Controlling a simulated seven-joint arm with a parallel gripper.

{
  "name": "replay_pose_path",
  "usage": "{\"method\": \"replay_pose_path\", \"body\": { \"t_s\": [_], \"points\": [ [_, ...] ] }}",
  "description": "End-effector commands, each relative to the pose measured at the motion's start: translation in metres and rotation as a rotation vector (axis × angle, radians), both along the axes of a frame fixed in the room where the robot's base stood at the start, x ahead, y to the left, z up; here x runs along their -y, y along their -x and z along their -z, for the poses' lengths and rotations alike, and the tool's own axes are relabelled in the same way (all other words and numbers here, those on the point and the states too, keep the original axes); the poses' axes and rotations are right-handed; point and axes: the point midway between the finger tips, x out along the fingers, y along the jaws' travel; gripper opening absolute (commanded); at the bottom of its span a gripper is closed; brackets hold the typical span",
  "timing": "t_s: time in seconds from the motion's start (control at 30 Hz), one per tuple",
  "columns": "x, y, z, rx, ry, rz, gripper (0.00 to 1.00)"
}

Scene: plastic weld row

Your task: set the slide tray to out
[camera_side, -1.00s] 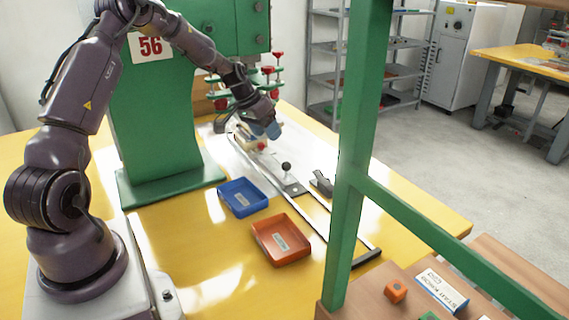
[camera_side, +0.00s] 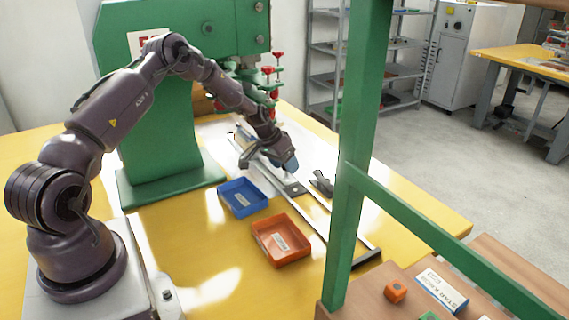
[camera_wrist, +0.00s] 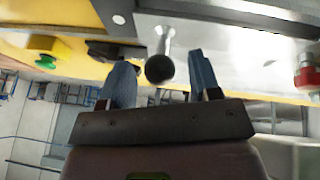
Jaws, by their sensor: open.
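The slide tray (camera_side: 293,188) is a pale metal plate on two long rails, at the rails' inner end near the green press. In the wrist view its metal edge (camera_wrist: 205,22) shows at the top, with a pin ending in a black ball knob (camera_wrist: 159,69). My gripper (camera_side: 286,165) is low over the front of the tray and hides the knob in the side view. In the wrist view my gripper (camera_wrist: 160,62) is open, its two blue-grey fingers on either side of the knob, with visible gaps.
A blue bin (camera_side: 242,197) and an orange bin (camera_side: 281,240) stand left of the rails. A black clamp-like part (camera_side: 321,183) is to their right. The rails (camera_side: 345,226) run clear toward a dark end bar (camera_side: 367,257). A green post (camera_side: 350,200) stands in front.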

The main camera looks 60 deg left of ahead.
Motion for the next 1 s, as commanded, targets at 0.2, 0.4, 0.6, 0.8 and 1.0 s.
{"method": "replay_pose_path", "body": {
  "t_s": [0.2,0.4,0.6,0.8,1.0],
  "points": [
    [0.000,0.000,0.000,0.000,0.000,0.000,0.25],
    [0.000,0.000,0.000,-0.001,0.000,0.000,0.00],
    [0.008,0.000,0.000,-0.001,0.002,0.002,0.00],
    [0.039,0.001,0.000,-0.003,0.003,0.006,0.00],
    [0.089,0.001,-0.001,-0.004,0.001,0.010,0.00]
  ]
}}
